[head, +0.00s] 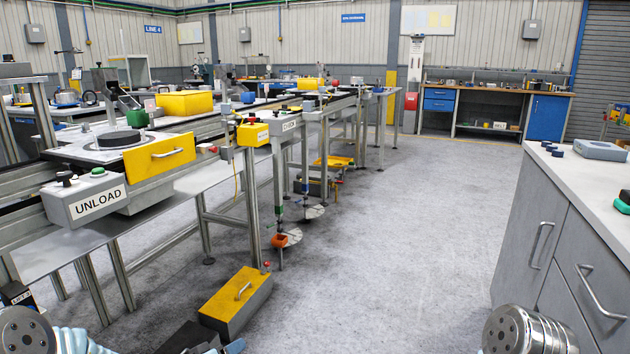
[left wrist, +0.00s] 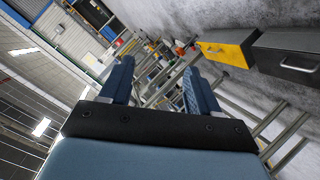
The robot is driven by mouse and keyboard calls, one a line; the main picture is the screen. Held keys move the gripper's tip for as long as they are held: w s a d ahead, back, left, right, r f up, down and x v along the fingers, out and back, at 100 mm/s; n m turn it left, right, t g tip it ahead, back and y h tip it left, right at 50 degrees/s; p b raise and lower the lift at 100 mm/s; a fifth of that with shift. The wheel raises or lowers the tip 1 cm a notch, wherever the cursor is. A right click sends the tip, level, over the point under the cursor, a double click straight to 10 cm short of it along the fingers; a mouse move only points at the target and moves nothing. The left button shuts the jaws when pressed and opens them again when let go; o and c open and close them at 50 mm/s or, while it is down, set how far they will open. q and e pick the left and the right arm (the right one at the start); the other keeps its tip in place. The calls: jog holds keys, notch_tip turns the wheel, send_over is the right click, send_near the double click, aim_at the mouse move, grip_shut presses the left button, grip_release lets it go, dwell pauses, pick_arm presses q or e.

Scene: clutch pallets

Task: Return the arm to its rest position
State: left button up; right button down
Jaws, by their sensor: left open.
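My left gripper (head: 222,348) just shows at the bottom edge of the head view, left of centre, mostly cut off by the frame. In the left wrist view my left gripper (left wrist: 158,70) has its two blue fingers spread apart with nothing between them. It is open and empty, clear of the line. Part of my left arm shows at the bottom left corner of the head view. A metal link of my right arm shows at the bottom right; the right gripper is out of view.
The conveyor line with the UNLOAD box (head: 97,203) runs along the left. A yellow-topped box (head: 236,298) stands on the floor near my left gripper. A grey cabinet (head: 560,240) with a pale counter stands at the right. The floor between (head: 400,250) is free.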

pick_arm(q)
jog(key=s+d+f+g, duration=0.5)
jog(key=s+d+f, duration=0.2)
jog(key=s+f, duration=0.3)
jog(key=s+d+f+g, duration=0.2)
jog(key=s+f+g, duration=0.1)
jog(key=s, duration=0.7)
jog(key=s+d+f+m+g+y, duration=0.1)
jog(key=s+d+f+g, duration=0.1)
jog(key=s+f, duration=0.3)
jog(key=s+g, duration=0.1)
jog(key=s, duration=0.3)
jog(key=shift+s+d+m, duration=0.2)
jog(key=shift+s+m, duration=0.1)
jog(key=shift+s, duration=0.1)
